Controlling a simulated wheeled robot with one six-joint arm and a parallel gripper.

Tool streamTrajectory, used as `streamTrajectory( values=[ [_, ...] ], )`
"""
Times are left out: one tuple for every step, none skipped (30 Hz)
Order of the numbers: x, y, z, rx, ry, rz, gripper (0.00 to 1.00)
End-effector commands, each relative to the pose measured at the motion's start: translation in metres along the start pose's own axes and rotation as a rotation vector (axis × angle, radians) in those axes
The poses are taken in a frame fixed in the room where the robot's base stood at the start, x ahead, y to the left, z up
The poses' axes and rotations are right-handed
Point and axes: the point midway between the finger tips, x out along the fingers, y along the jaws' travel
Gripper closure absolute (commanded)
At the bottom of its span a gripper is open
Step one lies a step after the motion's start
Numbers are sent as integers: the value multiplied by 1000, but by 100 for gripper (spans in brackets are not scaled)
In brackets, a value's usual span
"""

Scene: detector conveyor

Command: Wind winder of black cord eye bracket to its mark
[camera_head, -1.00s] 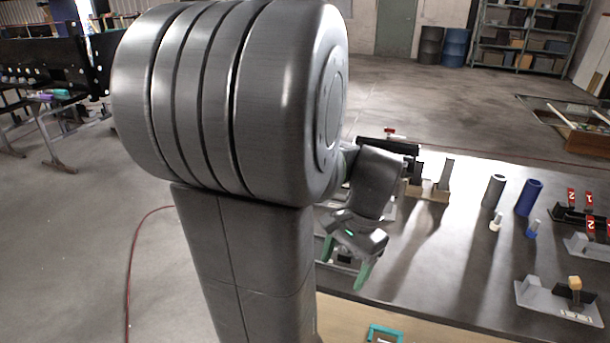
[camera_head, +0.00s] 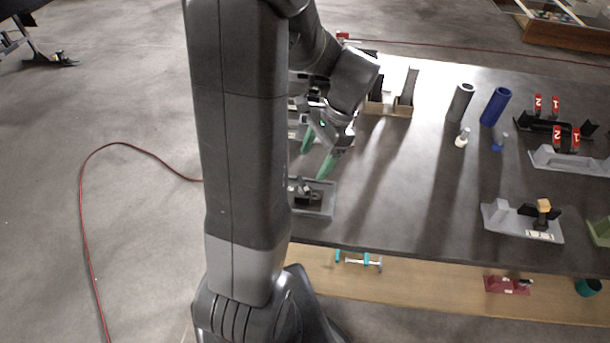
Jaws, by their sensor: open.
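My gripper (camera_head: 314,164) is open, with two green fingers pointing down and nothing between them. It hangs over the left end of the dark table. Just below its fingertips is a grey-based fixture (camera_head: 322,206) with dark parts on it, partly hidden behind my arm. Another grey fixture (camera_head: 496,222) stands at the right, with a black block, a tan knob (camera_head: 544,206) and a white label on its base. I cannot tell which fixture is the black cord eye bracket. No winder mark can be made out on the left fixture.
A grey cylinder (camera_head: 460,102) and a blue cylinder (camera_head: 495,106) stand toward the back. A wooden shelf (camera_head: 430,293) below the front edge holds small parts. The table's middle is mostly clear.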

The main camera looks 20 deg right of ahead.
Motion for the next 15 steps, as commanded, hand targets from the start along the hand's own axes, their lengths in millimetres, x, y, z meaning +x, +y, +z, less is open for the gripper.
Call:
streamTrajectory(
  values=[
    [12,1,1,0,-4,5,29],
    [18,1,1,1,-3,5,29],
    [26,1,1,0,-3,5,29],
    [32,1,0,0,-3,5,29],
    [37,1,1,-1,-3,5,29],
    [43,1,1,-1,-2,4,29],
    [48,1,1,-1,-2,4,29],
    [52,0,0,-1,-2,3,29],
    [56,1,0,-1,-2,3,29],
    [59,1,0,-1,-2,3,29],
    [62,0,0,-1,-1,2,29],
    [64,0,0,-1,0,2,29],
    [66,0,0,-1,0,2,29],
    [67,0,0,-1,0,2,29],
    [69,0,0,-1,1,1,29]
  ],
)
